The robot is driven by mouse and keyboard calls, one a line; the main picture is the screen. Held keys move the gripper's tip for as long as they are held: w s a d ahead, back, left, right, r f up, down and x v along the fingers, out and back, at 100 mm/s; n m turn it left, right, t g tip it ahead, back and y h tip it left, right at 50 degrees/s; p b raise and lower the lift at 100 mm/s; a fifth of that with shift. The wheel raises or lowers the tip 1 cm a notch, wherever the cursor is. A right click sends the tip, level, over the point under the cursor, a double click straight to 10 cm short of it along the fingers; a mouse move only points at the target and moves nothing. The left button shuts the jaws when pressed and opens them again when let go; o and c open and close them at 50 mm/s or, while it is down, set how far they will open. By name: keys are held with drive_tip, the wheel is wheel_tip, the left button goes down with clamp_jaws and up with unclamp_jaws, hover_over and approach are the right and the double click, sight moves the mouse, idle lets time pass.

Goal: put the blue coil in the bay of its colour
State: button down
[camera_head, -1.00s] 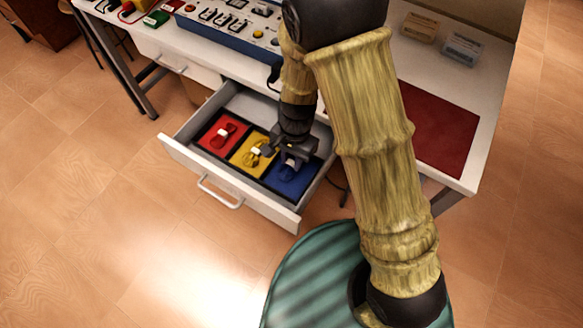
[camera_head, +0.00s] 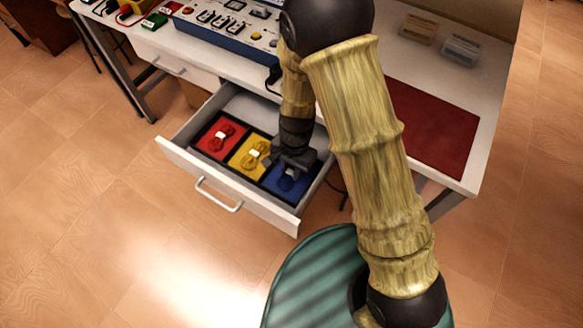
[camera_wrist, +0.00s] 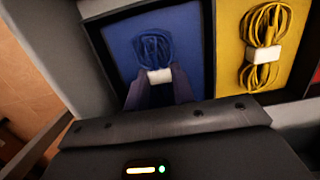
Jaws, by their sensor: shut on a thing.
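The blue coil (camera_wrist: 153,50) with its white band (camera_wrist: 160,76) is over the blue bay (camera_wrist: 198,30) in the wrist view. My gripper (camera_wrist: 160,90) is shut on the coil at the band. In the head view my gripper (camera_head: 292,168) is down inside the open drawer, at the blue bay (camera_head: 283,186), and hides most of the coil. The coil lies within the bay's outline; I cannot tell whether it touches the bay floor.
The open drawer (camera_head: 178,156) also holds a red coil (camera_head: 220,138) in a red bay and a yellow coil (camera_head: 254,156) in a yellow bay, close beside my gripper. The table (camera_head: 400,75) above carries a red mat (camera_head: 432,125) and a control panel (camera_head: 225,32).

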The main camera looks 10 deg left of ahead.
drive_tip(key=shift+f, duration=0.2)
drive_tip(key=c, duration=1.2)
unclamp_jaws()
drive_tip(key=shift+a, duration=0.1)
drive_tip(key=shift+s, duration=0.1)
drive_tip(key=shift+r, duration=0.1)
drive_tip(key=r+p, duration=0.1)
drive_tip(key=r, duration=0.3)
drive_tip(key=w+r+p, duration=0.1)
drive_tip(key=r, duration=0.7)
drive_tip(key=shift+w+d+r+p, duration=0.1)
drive_tip(key=shift+w+d+p, duration=0.15)
drive_tip(key=shift+d+p, duration=0.15)
drive_tip(key=s+d+r+n+t, duration=0.1)
drive_tip(key=d+r, duration=0.2)
drive_tip(key=d, duration=0.4)
drive_tip(key=s+d+r+n+t, duration=0.1)
drive_tip(key=d+r+n, duration=0.1)
drive_tip(key=d, duration=0.5)
drive_tip(key=d+r+n+t, duration=0.1)
drive_tip(key=d+r, duration=0.3)
drive_tip(key=d, duration=0.3)
drive_tip(key=shift+s+d+r+t+h, duration=0.1)
drive_tip(key=shift+s+d+t+h, duration=0.2)
drive_tip(key=shift+s+t, duration=0.1)
